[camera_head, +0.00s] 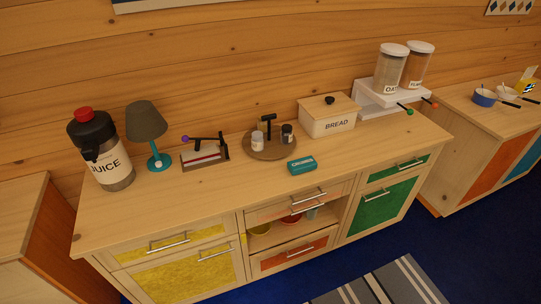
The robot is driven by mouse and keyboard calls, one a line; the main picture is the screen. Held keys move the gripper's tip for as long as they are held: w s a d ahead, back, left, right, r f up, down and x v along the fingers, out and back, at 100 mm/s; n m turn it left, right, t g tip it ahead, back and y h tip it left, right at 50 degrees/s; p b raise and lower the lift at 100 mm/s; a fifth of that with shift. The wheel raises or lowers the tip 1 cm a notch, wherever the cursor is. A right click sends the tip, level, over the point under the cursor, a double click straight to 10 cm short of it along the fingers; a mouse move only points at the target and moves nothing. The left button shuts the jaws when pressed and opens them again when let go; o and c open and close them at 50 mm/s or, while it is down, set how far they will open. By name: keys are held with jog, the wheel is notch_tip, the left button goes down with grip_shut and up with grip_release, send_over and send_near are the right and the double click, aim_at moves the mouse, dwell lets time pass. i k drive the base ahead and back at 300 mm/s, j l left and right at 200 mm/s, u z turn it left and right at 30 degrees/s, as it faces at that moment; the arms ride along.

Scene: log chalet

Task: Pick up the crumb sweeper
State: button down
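A small teal box-like thing with a pale mark on its top, which looks like the crumb sweeper (302,165), lies on the wooden sideboard top (228,192). It sits near the front edge, right of the middle. It is in front of the bread box and to the right of the round shaker tray. Nothing covers it from this view. My gripper does not show in the head view.
Behind it stand a round tray (270,155) with two shakers, a bread box (328,121) and cereal dispensers on a white stand (392,96). A napkin holder (203,155), teal lamp (148,124) and juice dispenser (108,165) stand left. The sideboard's front strip is clear.

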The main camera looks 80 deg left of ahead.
aim_at(308, 163)
jog(key=u, duration=2.4)
jog(key=z, duration=3.6)
jog(key=u, duration=3.6)
